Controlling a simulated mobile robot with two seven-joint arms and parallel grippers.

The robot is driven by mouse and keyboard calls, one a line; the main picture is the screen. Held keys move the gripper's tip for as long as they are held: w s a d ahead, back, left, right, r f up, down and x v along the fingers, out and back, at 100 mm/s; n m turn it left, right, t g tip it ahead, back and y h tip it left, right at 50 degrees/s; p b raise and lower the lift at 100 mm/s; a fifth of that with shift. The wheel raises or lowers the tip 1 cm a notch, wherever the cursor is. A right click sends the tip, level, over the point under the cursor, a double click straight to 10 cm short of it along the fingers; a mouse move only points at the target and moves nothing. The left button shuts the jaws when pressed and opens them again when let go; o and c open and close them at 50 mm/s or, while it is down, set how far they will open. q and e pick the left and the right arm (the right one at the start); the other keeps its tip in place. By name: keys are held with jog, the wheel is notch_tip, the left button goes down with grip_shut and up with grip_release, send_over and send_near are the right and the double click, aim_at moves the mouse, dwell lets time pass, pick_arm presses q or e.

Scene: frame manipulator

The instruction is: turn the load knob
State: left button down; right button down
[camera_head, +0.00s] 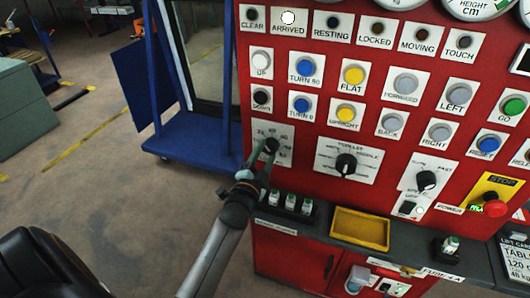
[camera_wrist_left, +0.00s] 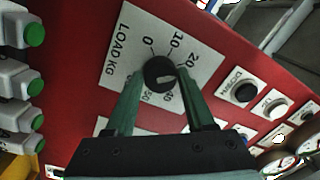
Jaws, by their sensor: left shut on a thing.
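The load knob (camera_head: 270,145) is a small black round knob on a white dial plate on the red panel, at the panel's lower left in the head view. In the left wrist view the load knob (camera_wrist_left: 160,73) sits at the middle of the plate (camera_wrist_left: 127,50), marked LOAD KG with numbers from 0 to 50. My left gripper (camera_head: 262,163) reaches it from below left. In the left wrist view the green fingers of my left gripper (camera_wrist_left: 161,84) are shut on the knob, one at each side. The right gripper is not in view.
A larger tool knob (camera_head: 346,164) and a speed knob (camera_head: 426,180) are to the right. Rows of buttons lie above. A red stop button (camera_head: 494,207) is at far right.

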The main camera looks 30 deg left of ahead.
pick_arm(q)
jog(key=shift+n, duration=0.6)
jog(key=shift+c, duration=1.3)
grip_release()
